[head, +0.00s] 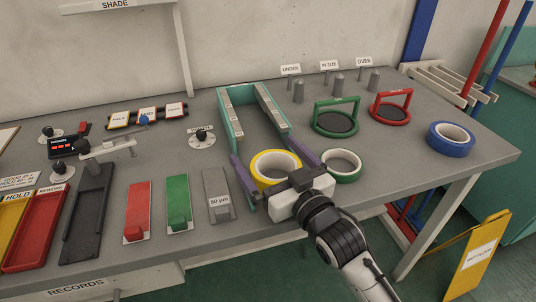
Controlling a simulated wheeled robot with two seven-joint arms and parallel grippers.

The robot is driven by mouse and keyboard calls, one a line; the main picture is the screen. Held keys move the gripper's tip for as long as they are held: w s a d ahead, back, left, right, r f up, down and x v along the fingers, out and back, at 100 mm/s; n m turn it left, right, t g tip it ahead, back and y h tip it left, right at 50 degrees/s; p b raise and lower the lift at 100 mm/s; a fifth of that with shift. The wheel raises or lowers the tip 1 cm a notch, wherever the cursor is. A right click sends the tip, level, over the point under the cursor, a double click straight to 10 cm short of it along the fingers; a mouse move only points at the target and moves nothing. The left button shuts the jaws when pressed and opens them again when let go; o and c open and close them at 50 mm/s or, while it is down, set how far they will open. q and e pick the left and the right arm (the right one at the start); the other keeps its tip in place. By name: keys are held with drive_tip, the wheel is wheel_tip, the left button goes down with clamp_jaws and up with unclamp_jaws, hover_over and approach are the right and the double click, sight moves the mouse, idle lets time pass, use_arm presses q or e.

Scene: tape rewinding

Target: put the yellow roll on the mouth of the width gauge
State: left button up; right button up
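The yellow roll (262,158) is at the near, wide end of the width gauge, between its purple end pieces. The gauge (236,119) has two teal walls that draw closer toward the back and purple pieces (242,178) at its mouth. My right gripper (297,183) is at the near right rim of the yellow roll, reaching in from the lower right. Its fingertips are hidden by its own body, so its grip is unclear. I cannot tell whether the roll rests on the gauge or hangs just above it. My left gripper is not in view.
A green roll (341,166) lies close to the right of the gripper. A blue roll (451,139) lies far right. Green (335,118) and red (391,107) ring stands are behind. Red (138,209), green (179,203) and grey (217,187) blocks lie left of the gauge.

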drive_tip(key=shift+r, duration=0.1)
drive_tip(key=shift+s+d, duration=0.1)
drive_tip(key=shift+s, duration=0.05)
drive_tip(key=v, duration=1.1)
drive_tip(key=shift+s+d+r, duration=0.1)
drive_tip(key=shift+s+d, duration=0.05)
drive_tip(key=shift+s, duration=0.15)
